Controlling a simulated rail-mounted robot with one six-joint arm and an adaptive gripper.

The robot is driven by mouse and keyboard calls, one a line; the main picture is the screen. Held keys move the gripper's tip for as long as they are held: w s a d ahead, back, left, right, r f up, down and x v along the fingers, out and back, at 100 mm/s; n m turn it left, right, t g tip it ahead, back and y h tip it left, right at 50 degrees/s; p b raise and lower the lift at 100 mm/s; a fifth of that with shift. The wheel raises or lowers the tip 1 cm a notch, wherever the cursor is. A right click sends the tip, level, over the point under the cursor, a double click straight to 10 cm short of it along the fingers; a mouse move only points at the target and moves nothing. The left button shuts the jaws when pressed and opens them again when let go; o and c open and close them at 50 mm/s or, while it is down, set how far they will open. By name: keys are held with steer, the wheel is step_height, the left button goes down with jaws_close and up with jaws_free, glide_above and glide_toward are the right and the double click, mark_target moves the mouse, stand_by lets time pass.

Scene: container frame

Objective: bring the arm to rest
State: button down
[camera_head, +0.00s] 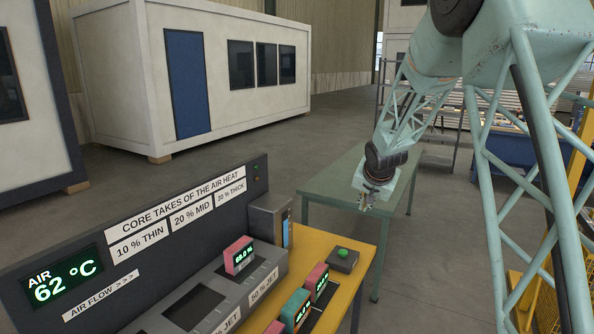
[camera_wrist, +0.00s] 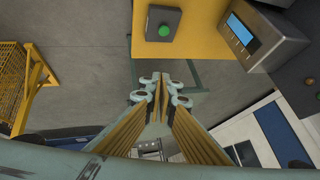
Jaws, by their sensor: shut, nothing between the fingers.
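My gripper (camera_head: 366,205) hangs at the end of my pale green arm, above the near part of the green table in the camera_head view. In the camera_wrist view my gripper (camera_wrist: 160,78) shows its fingers close together, with nothing between them. The fingers touch no object that I can see. My arm reaches down from the upper right of the camera_head view.
A yellow bench (camera_head: 345,285) holds a green-button box (camera_head: 342,260), several coloured blocks with displays and a grey machine (camera_head: 270,220). The green table (camera_head: 335,180) is bare. A black panel (camera_head: 150,235) reads AIR 62 °C. White cabins stand behind.

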steer(key=s+r+n+g+b, duration=0.1)
steer(key=s+r, duration=0.4)
steer(key=s, duration=0.6)
steer(key=s+r+n+b, duration=0.1)
steer(key=s+r, duration=0.4)
steer(key=s, duration=0.6)
steer(key=s+r+n+g+b, duration=0.1)
steer(key=s+r, duration=0.4)
steer(key=s, duration=0.7)
steer(key=s+a+f+n+g+b, duration=0.1)
steer(key=s+f, duration=0.1)
steer(key=s, duration=1.6)
steer(key=s+a+f+n+b, duration=0.1)
steer(key=s+a+f+n, duration=0.1)
steer(key=s, duration=1.5)
steer(key=shift+s+g+y, duration=0.3)
steer(key=shift+s+g, duration=0.1)
